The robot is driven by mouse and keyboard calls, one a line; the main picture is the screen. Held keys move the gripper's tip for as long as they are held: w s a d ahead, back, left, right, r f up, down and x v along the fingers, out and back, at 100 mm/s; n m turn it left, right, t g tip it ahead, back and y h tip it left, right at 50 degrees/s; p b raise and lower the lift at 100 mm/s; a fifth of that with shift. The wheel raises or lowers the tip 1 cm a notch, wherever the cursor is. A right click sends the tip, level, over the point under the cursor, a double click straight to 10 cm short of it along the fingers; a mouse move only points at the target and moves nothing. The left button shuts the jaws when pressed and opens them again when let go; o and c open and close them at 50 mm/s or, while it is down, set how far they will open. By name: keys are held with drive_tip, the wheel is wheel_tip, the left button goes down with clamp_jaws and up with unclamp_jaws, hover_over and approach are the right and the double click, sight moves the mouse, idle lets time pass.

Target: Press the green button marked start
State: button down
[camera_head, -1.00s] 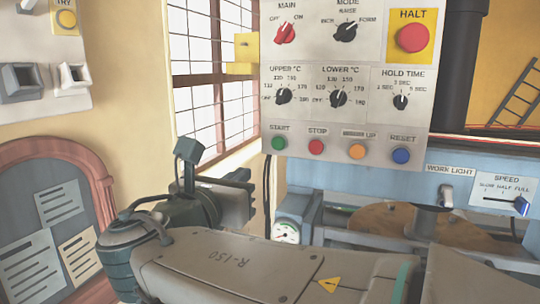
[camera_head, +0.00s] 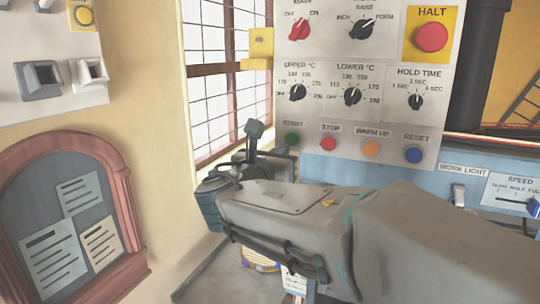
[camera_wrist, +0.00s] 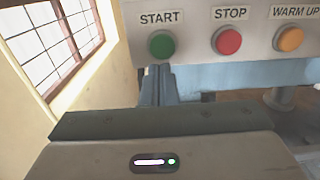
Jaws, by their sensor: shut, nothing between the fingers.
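The green START button (camera_head: 291,139) is the leftmost of the row along the bottom of the white control panel (camera_head: 350,120). In the wrist view the green button (camera_wrist: 162,44) shows large under its START label. My gripper (camera_wrist: 159,70) is shut and empty. Its fingertips show just below the green button in the wrist view and overlap little or none of its face. I cannot tell whether they touch it. In the head view my arm reaches up to just left of and below the button, and the fingertips are hard to make out there.
The red STOP button (camera_head: 328,143), orange WARM UP button (camera_head: 370,149) and blue RESET button (camera_head: 413,154) stand to the right. A red HALT button (camera_head: 432,37) is at upper right. A barred window (camera_head: 220,80) and wall lie left of the panel.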

sight(290, 142)
drive_tip(key=shift+x, duration=1.15)
drive_tip(key=shift+w, duration=0.1)
drive_tip(key=shift+w+d, duration=0.25)
drive_tip(key=shift+w, duration=0.15)
drive_tip(key=shift+r, duration=0.35)
drive_tip(key=shift+s+a+f, duration=0.15)
drive_tip(key=shift+s+f, duration=0.05)
drive_tip(key=shift+s, duration=0.2)
drive_tip(key=b+v, duration=0.2)
drive_tip(key=v, duration=1.1)
drive_tip(key=shift+s+b, duration=0.15)
drive_tip(key=shift+b, duration=0.2)
